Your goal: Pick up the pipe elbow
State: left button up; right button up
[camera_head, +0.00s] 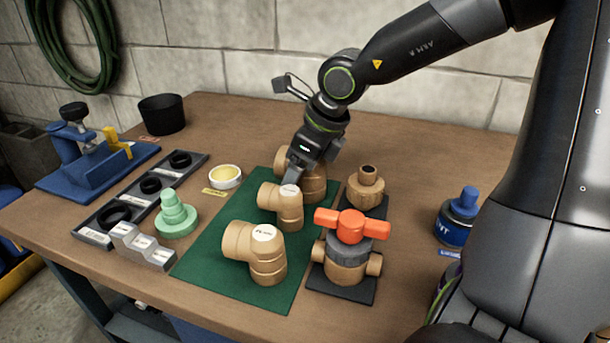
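Three tan pipe elbows sit on a green mat (206,262): a front one (240,243) with a white label, a middle one (268,196), and a back one (317,185) partly hidden behind my gripper. My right gripper (295,182) comes down from the upper right, with its fingers at the top of the middle elbow. One finger shows clearly against the elbow's upper end; the other is mostly hidden, so I cannot tell whether they grip it. The middle elbow appears to rest on the mat. My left gripper is not in view.
Right of the mat stand an orange-handled valve (350,226) and a tan fitting (367,186). Left are a green stepped piece (176,217), a tray of black rings (103,229), a tape roll (225,177) and a blue vise (87,160). A blue can (456,222) stands right.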

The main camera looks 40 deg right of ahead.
jog(key=c, duration=1.2)
jog(key=shift+o, duration=0.2)
jog(key=shift+r, duration=0.1)
